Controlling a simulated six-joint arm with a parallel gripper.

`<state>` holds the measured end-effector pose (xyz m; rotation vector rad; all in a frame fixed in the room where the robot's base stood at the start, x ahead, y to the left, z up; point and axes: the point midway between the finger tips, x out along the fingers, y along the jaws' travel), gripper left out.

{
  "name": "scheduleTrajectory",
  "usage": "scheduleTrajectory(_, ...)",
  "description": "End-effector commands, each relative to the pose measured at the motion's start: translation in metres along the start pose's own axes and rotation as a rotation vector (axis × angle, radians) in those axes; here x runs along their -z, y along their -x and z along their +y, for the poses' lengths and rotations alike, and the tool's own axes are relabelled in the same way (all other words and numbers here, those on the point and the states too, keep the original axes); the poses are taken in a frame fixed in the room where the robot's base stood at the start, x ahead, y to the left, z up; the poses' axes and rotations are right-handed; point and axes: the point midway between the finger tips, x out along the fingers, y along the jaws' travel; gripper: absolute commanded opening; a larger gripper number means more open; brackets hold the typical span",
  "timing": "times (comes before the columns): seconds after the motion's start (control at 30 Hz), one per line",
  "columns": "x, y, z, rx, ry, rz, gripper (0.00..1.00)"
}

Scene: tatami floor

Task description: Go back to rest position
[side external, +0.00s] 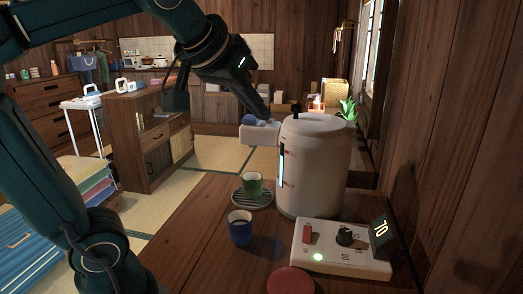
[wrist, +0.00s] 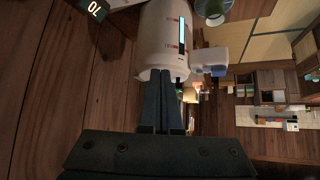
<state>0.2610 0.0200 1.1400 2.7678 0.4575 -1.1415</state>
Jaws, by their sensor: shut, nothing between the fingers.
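My gripper (wrist: 162,76) is shut, its dark fingers together with nothing between them. In the side view my arm reaches over from the upper left and its end slopes down behind the white water dispenser (side external: 313,165), so I cannot see the fingertips clearly there. In the wrist view the fingers point toward the dispenser (wrist: 165,40); I cannot tell the gap. A green cup (side external: 252,186) stands on a round slatted tray (side external: 243,200) in front of the dispenser. A blue cup (side external: 240,229) with dark contents stands nearer on the wooden table (side external: 195,220).
A white control box (side external: 340,262) with a red switch, a black knob, a lit green light and a display reading 70 sits at the right. A red round object (side external: 290,281) lies at the front. A wooden wall (side external: 450,130) closes the right side. A plant (side external: 348,109) stands behind.

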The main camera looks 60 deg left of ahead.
Motion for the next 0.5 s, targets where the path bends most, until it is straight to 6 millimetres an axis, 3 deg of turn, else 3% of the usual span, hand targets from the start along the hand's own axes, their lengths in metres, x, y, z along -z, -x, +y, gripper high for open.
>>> scheduleTrajectory(0.03,-0.022,0.001,0.005,-0.026,-0.028,-0.028,0.00)
scheduleTrajectory(0.3,-0.129,-0.010,0.021,-0.142,-0.160,-0.182,0.00)
scheduleTrajectory(0.5,-0.183,-0.021,0.024,-0.185,-0.217,-0.280,0.00)
